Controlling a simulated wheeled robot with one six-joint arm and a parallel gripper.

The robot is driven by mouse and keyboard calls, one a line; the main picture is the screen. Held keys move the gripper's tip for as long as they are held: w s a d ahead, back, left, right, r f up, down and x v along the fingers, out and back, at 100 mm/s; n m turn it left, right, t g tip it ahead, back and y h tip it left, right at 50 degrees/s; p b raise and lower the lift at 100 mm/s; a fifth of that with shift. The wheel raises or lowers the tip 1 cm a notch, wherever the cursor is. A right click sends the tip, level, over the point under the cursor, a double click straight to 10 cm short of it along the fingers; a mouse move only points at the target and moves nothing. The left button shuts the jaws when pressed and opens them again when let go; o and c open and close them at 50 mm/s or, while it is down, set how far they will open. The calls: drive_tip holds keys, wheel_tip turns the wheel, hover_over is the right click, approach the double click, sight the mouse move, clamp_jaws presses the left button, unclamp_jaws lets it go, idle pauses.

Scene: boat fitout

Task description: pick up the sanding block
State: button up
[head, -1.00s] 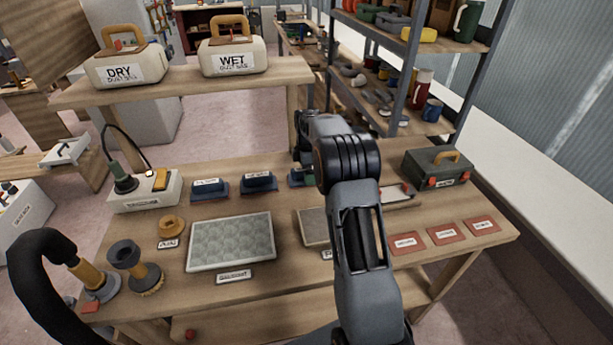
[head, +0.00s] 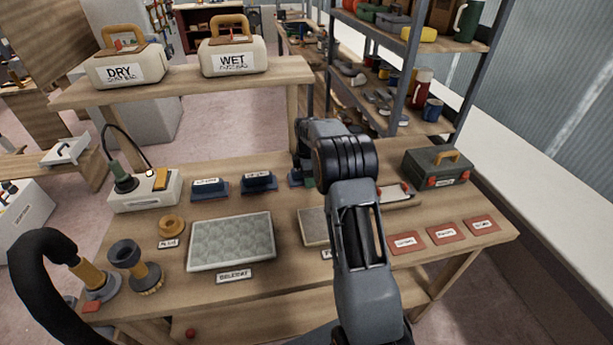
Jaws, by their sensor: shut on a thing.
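Two blue sanding blocks stand on labelled blue bases on the bench, one on the left (head: 209,188) and one in the middle (head: 258,182). A third blue sanding block (head: 296,178) sits to their right, partly hidden by my arm. My gripper (head: 303,173) points down at this third block and is shut on it. The fingertips are mostly hidden behind my wrist and forearm, so the exact grip is hard to see. The block appears still at bench level.
A grey textured mat (head: 231,242) lies in front of the blocks, with a smaller pad (head: 313,227) partly behind my arm. A green toolbox (head: 436,167) and red labelled pads (head: 443,234) are on the right.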

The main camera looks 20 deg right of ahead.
drive_tip(key=shift+c, duration=1.1)
drive_tip(key=shift+r, duration=0.15)
drive_tip(key=shift+r, duration=0.3)
wheel_tip(320, 180, up, 2)
drive_tip(key=s+a+r+b, duration=0.1)
drive_tip(key=s+a+r, duration=0.1)
drive_tip(key=s+r, duration=0.3)
drive_tip(key=s+a+r+b, duration=0.1)
drive_tip(key=s+a+r, duration=0.2)
drive_tip(key=s+r, duration=0.2)
drive_tip(key=s, duration=0.3)
drive_tip(key=shift+a, duration=0.25)
